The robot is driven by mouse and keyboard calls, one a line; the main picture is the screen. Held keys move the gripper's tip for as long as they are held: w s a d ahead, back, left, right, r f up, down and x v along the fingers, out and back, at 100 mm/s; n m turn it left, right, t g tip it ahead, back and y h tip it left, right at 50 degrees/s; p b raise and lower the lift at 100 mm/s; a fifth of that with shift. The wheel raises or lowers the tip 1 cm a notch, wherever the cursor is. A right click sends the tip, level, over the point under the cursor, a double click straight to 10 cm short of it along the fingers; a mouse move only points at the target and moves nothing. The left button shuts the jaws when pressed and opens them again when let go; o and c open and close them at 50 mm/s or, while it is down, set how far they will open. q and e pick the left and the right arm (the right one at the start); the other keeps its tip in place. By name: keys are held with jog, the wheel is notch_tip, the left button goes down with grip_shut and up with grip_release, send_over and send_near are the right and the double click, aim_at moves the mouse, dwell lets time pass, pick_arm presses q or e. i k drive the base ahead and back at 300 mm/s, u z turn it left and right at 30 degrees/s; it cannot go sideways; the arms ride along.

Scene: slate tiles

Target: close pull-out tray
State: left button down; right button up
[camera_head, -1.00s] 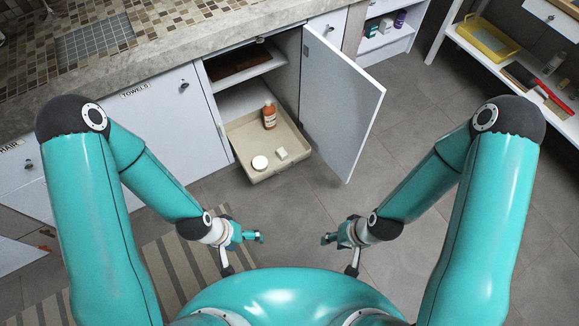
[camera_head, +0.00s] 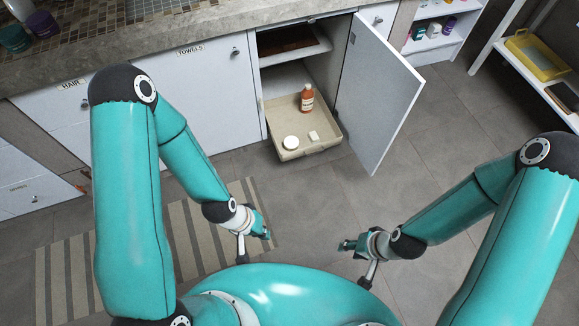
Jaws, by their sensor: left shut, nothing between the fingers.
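The beige pull-out tray (camera_head: 312,147) sticks out of the open lower cabinet. It holds an orange-brown bottle (camera_head: 307,98), a round white item (camera_head: 290,142) and a small pale block (camera_head: 313,135). The cabinet door (camera_head: 377,95) stands open to the right of the tray. My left gripper (camera_head: 264,228) is in front of the cabinets, below and left of the tray, shut and empty. My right gripper (camera_head: 345,245) is below and right of the tray, apart from it; its fingers are too small to read.
A striped rug (camera_head: 90,262) lies on the floor at left. Open shelves (camera_head: 440,42) with small containers stand beyond the door, and a rack with a yellow tray (camera_head: 538,55) is at far right. Grey floor between the grippers and the tray is clear.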

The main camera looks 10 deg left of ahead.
aim_at(284, 118)
jog(key=z, duration=0.45)
jog(key=i, duration=0.95)
jog(key=z, duration=0.2)
